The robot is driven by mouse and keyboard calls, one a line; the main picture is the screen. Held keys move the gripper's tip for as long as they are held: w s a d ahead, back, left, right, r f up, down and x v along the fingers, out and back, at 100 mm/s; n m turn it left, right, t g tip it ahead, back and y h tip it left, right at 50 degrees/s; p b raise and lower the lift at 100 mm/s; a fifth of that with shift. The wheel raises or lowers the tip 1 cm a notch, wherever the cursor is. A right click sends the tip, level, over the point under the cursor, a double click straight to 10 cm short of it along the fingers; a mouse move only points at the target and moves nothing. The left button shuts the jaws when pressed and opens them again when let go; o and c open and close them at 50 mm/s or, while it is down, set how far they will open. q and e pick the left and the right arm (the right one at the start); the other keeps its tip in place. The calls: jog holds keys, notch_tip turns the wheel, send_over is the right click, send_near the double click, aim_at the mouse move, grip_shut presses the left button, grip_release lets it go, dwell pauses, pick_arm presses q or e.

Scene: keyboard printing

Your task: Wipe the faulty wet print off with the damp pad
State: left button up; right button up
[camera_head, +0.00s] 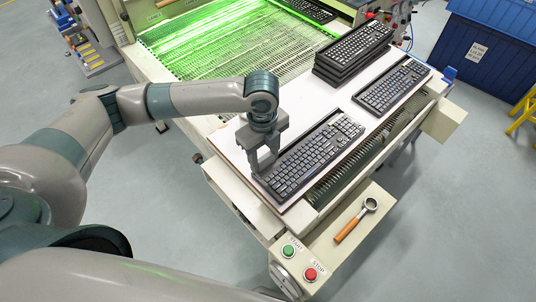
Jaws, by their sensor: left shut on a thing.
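A black keyboard (315,157) lies at the near end of the white board (226,143), its keys lit bluish. My left gripper (264,164) points down at the left end of this keyboard. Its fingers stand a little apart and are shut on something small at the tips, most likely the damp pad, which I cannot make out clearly. No pad shows elsewhere. I cannot tell whether the tips touch the keyboard. The faulty print is too small to pick out. My right gripper is out of view.
A keyboard stack (352,55) and another keyboard (391,84) occupy the board's far end. A green-lit bed (215,45) lies behind. In front, a panel carries a green button (288,250), a red button (310,274) and a wooden-handled tool (355,220).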

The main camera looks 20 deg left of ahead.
pick_arm(q)
jog(key=m+p, duration=0.1)
jog(key=m, duration=0.3)
jog(key=d+m+p, duration=0.1)
jog(key=m, duration=0.1)
jog(key=shift+f+p, duration=0.3)
jog(key=shift+f, duration=0.05)
jog(key=shift+f+m+p, duration=0.35)
jog(key=shift+m, duration=0.85)
jog(key=shift+f, duration=0.15)
